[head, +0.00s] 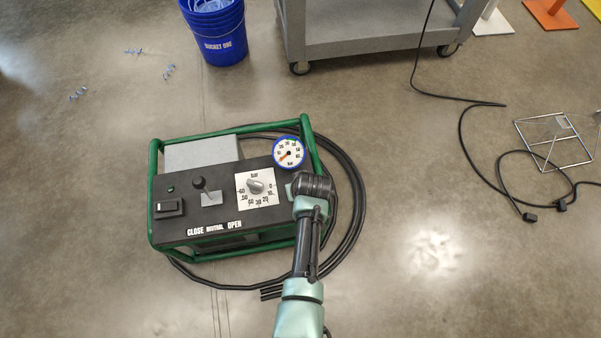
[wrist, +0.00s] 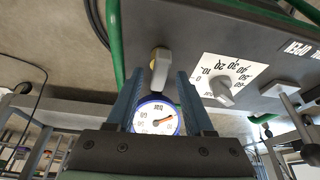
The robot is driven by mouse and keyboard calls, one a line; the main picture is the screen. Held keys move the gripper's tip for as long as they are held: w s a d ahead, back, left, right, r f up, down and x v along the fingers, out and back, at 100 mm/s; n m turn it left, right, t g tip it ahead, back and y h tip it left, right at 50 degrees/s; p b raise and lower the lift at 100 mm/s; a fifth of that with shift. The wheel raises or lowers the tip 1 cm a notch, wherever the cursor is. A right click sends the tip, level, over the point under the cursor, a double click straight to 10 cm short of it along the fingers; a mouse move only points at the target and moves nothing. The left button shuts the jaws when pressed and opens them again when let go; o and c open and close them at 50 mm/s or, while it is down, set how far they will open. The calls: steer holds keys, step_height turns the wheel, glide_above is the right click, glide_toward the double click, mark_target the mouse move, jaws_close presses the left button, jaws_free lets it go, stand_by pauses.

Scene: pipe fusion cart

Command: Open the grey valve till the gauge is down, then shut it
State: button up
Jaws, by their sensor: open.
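A small grey valve handle (wrist: 160,70) with a yellow patch sticks out of the dark panel in the wrist view. My gripper (wrist: 159,76) is open, with one blue finger on each side of the handle. I cannot tell whether either finger touches it. The blue-rimmed gauge (head: 289,153) is on the panel's right side in the head view. Its orange needle points lower left, near the low end of the scale. The gauge shows inverted between the fingers in the wrist view (wrist: 155,117). In the head view my arm hides the valve and most of my gripper.
The green-framed unit (head: 154,200) carries a grey knob (head: 255,186) on a white bar scale and a black lever (head: 202,187). Black hoses (head: 352,190) curl round its right side. A blue bucket (head: 215,35) and grey cart (head: 370,40) stand behind.

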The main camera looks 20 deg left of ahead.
steer(key=p+v, duration=0.5)
steer(key=v, duration=0.8)
steer(key=shift+p, duration=0.4)
steer(key=shift+w+f, duration=0.1)
